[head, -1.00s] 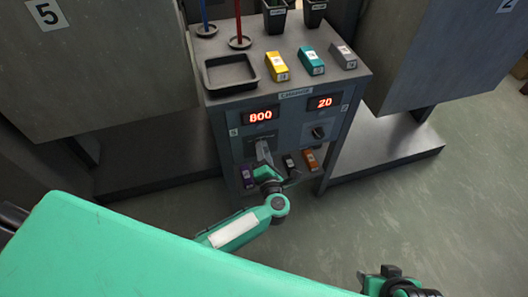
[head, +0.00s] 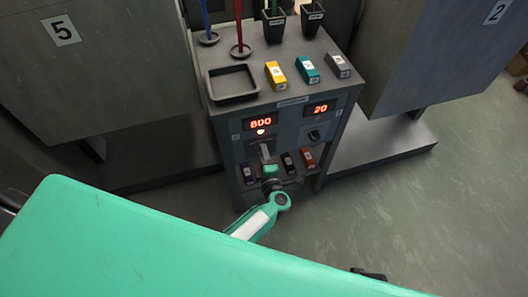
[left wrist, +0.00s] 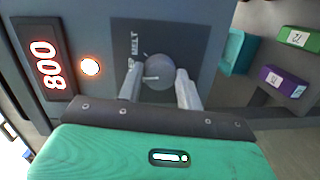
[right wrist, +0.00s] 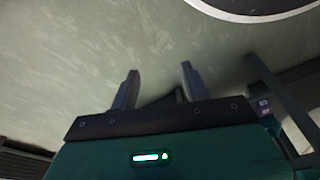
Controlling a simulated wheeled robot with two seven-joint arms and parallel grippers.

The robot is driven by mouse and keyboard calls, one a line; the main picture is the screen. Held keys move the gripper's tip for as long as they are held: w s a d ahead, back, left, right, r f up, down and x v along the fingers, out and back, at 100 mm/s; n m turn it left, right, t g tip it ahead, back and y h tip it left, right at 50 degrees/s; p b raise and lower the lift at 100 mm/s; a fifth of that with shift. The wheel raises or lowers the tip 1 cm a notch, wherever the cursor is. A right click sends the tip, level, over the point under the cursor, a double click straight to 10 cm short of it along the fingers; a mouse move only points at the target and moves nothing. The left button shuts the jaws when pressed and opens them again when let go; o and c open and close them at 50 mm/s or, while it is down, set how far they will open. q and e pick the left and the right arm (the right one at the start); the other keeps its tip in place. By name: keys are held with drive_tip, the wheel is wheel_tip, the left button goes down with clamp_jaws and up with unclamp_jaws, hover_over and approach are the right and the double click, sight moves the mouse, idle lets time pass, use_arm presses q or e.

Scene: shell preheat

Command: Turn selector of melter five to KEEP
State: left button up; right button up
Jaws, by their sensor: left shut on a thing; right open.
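The left selector is a round grey knob (left wrist: 158,72) on a dark plate, below the red 800 display (head: 261,123). My left gripper (left wrist: 160,92) is shut on the knob, with one finger on each side. The word MELT and part of another word, ending in P, show beside the knob; the exact pointer direction is hard to tell. A lamp (left wrist: 90,67) between display and knob is lit; it also shows in the head view (head: 260,132). In the head view the left gripper (head: 266,156) hides most of the knob. My right gripper (right wrist: 158,88) is open and empty above the floor.
The large block marked 5 (head: 85,75) stands left of the console, the block marked 2 (head: 430,60) right. The right display reads 20 (head: 321,108), with another knob (head: 314,135) below. A tray (head: 232,97) and coloured blocks lie on top; more blocks sit below.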

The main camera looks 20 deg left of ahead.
use_arm(q)
drive_tip(key=shift+f+m+p, duration=0.1)
drive_tip(key=shift+m+p, duration=0.3)
drive_tip(key=shift+m, duration=0.2)
use_arm(e)
drive_tip(key=shift+s+d+f, duration=0.15)
drive_tip(key=shift+s+f, duration=0.1)
drive_tip(key=shift+f, duration=0.7)
drive_tip(key=shift+s+d+f, duration=0.1)
drive_tip(key=shift+s+f, duration=0.1)
drive_tip(key=shift+f, duration=0.75)
use_arm(q)
drive_tip(key=o, duration=1)
drive_tip(key=shift+d, duration=0.1)
drive_tip(key=v, duration=0.7)
drive_tip(key=shift+s, duration=0.2)
use_arm(e)
drive_tip(key=shift+w+r, duration=0.1)
drive_tip(key=shift+r, duration=0.15)
use_arm(q)
drive_tip(key=shift+d, duration=0.1)
use_arm(e)
drive_tip(key=shift+a, duration=0.15)
